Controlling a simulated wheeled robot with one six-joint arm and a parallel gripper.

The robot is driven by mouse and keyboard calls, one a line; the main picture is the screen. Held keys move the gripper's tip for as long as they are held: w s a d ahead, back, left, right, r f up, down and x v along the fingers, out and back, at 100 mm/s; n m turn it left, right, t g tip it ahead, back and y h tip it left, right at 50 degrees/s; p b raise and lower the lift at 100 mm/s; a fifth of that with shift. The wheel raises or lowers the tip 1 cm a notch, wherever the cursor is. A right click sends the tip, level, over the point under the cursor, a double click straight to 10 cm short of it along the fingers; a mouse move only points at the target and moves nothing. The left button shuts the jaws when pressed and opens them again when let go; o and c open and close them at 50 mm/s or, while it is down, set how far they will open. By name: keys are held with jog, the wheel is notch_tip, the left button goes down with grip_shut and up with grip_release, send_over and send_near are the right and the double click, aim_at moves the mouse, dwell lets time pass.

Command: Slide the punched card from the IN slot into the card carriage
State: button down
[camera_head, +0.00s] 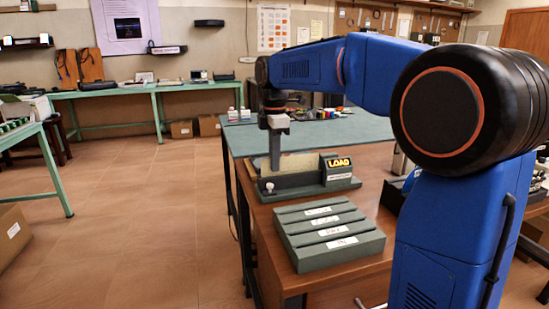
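My gripper (275,166) points straight down at the left end of a grey-green device, the card carriage (297,181), which bears a yellow-on-black LOAD sign (338,163). Only one finger shows, so I cannot see whether the gripper is open or shut. A beige, card-like sheet (302,162) stands upright in the carriage, just right of the finger. I cannot tell whether the finger touches it. A grey-green slotted rack (330,234) with several white labels lies in front of the carriage. Its labels are too small to read, and no card shows standing in its slots.
Both stand on a brown wooden bench (372,282) with a green mat (350,134) behind. A white knob (270,187) sits on the carriage's front left. Small bottles (238,115) stand at the mat's far left. My blue arm hides the bench's right side.

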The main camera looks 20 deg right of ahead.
jog(key=shift+f, duration=0.5)
jog(key=c, duration=2)
grip_release()
jog(key=shift+r, duration=4)
jog(key=shift+s, duration=0.1)
